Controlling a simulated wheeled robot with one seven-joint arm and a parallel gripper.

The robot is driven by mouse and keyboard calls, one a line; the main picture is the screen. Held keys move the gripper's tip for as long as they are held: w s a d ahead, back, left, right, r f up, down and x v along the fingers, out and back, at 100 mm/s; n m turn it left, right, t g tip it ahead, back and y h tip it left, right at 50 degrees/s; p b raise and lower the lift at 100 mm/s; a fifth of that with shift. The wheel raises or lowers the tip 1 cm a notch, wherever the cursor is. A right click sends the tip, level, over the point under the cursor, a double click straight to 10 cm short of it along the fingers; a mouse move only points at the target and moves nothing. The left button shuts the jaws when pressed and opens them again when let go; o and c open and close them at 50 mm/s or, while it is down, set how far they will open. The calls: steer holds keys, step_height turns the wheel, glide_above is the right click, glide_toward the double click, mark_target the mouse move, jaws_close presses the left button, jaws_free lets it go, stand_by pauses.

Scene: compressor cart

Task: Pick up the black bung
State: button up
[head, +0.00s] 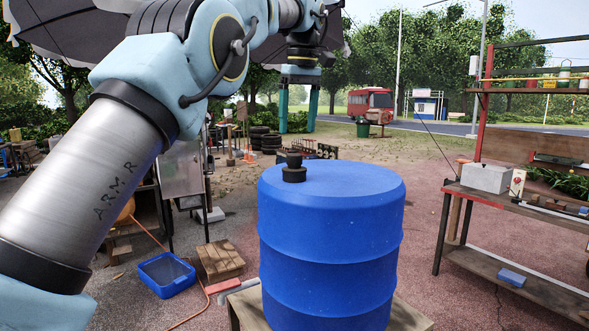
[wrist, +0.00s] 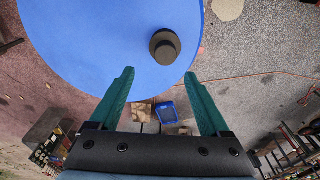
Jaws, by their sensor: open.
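The black bung (head: 293,168) stands upright on top of the blue drum (head: 332,240), toward the left part of its lid. It has a wide lower disc and a narrower knob on top. In the wrist view the bung (wrist: 165,46) is seen from above, beyond the fingertips and a little right of the middle between them. My gripper (head: 298,128) hangs above and behind the drum lid in the head view, pointing down. Its two teal fingers are spread wide and empty, as the wrist view also shows (wrist: 160,75). Nothing hides the bung.
The drum stands on a wooden platform (head: 408,316). A blue tray (head: 166,274) and a wooden crate (head: 220,260) sit on the ground at left. A workbench (head: 520,205) with a grey block (head: 486,177) stands at right. The air around the bung is clear.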

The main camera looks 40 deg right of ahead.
mark_target(294, 155)
step_height(294, 155, down, 3)
steer(key=shift+w+r, duration=0.1)
steer(key=shift+w, duration=0.05)
steer(key=shift+a+f, duration=0.2)
steer(key=shift+f, duration=0.35)
steer(key=shift+a+f, duration=0.15)
steer(key=shift+f, duration=0.4)
steer(key=shift+a+f, duration=0.1)
steer(key=shift+f, duration=1.55)
steer(key=shift+c, duration=0.2)
jaws_close()
